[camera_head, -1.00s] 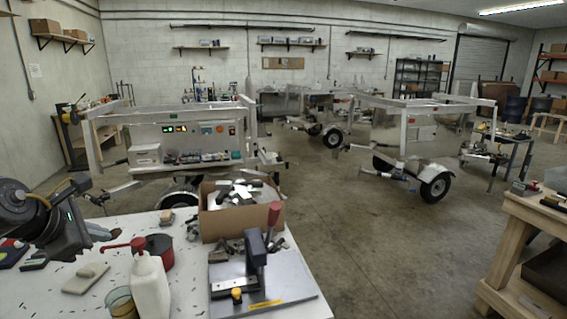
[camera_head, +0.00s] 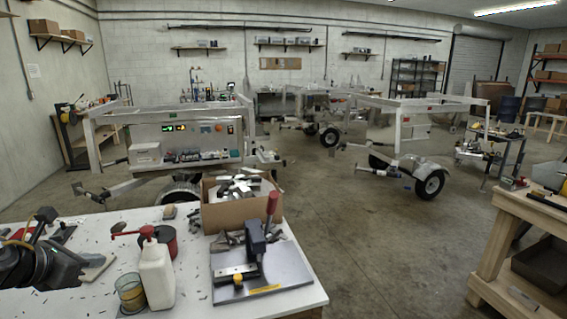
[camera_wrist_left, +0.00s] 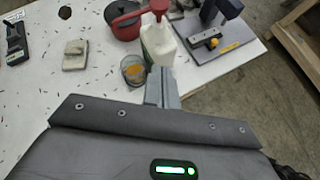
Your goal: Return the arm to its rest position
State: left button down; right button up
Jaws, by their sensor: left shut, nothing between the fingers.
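My left arm comes in at the left edge of the head view, its dark wrist and gripper (camera_head: 76,278) low over the left end of the white worktable (camera_head: 305,295). In the left wrist view, the grey fingers (camera_wrist_left: 163,76) are together with nothing between them. They point toward a glass jar (camera_wrist_left: 134,68) with amber contents and a white bottle (camera_wrist_left: 160,42) with a red top, and appear apart from both. My right gripper does not show.
A cardboard box (camera_head: 228,217) of metal pieces and a clamp fixture (camera_head: 285,268) stand to the right. Trailers (camera_head: 180,140) stand beyond. The floor at centre right is clear.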

pick_arm(q)
jog(key=s+f+n+y, duration=0.2)
jog(key=s+f+n, duration=0.3)
jog(key=f+n, duration=0.6)
jog(key=s+f+n+y, duration=0.1)
jog(key=s+f+n, duration=0.4)
jog(key=f+n, duration=0.6)
jog(key=s+d+f+n+g+h, duration=0.1)
jog(key=s+d+f+n+g, duration=0.3)
jog(key=s+d+f+n, duration=0.35)
jog(key=s+d+f+n+g+h, duration=0.1)
jog(key=s+d+f+n+g, duration=0.3)
jog(key=s+d+n, duration=0.5)
jog(key=s+a+f+x, duration=0.1)
jog(key=s+x, duration=0.2)
jog(key=x, duration=0.9)
jog(key=s+a+x, duration=0.1)
jog(key=s+x, duration=0.2)
jog(key=x, duration=1)
jog(key=s+a+f+g, duration=0.1)
jog(key=s+a+f, duration=0.1)
jog(key=s+f, duration=1.4)
jog(key=shift+s+f+m+g+y, duration=0.15)
jog(key=shift+f+m+g+y, duration=0.15)
jog(key=shift+f+m+y, duration=0.15)
